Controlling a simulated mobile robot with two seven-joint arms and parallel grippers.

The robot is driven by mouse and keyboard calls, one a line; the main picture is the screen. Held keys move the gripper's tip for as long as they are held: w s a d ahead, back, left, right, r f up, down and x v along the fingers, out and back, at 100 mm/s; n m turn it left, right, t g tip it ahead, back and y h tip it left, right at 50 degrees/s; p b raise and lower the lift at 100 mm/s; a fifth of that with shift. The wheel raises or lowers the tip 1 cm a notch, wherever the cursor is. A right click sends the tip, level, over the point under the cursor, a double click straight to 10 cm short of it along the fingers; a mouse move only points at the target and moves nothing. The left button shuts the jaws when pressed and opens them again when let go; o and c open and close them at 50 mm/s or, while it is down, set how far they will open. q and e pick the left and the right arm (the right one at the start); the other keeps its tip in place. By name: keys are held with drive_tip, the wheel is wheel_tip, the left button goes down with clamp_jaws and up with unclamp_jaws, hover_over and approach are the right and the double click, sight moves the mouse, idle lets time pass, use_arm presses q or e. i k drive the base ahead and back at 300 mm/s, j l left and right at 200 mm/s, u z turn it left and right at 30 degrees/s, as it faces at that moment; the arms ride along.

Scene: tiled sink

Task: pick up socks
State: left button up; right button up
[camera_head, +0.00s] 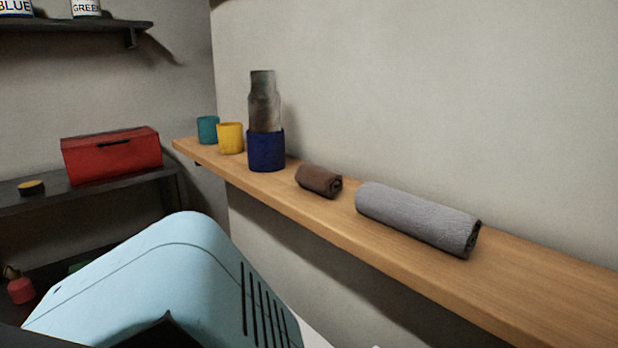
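I see nothing that I can clearly tell to be socks. A small brown rolled cloth (319,181) lies on the wooden wall shelf (540,305), and a longer grey rolled cloth (417,218) lies to its right, apart from it. I cannot tell whether either roll is a sock or a towel. Neither of my grippers shows in the head view.
A dark blue cup (266,151) with a grey-brown bottle (263,100) rising from it, a yellow cup (230,138) and a teal cup (207,130) stand left on the shelf. A red box (112,158) sits on a dark shelf (95,193). The wooden shelf's right end is clear.

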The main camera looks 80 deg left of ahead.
sight(324, 183)
drive_tip(key=u, duration=1.35)
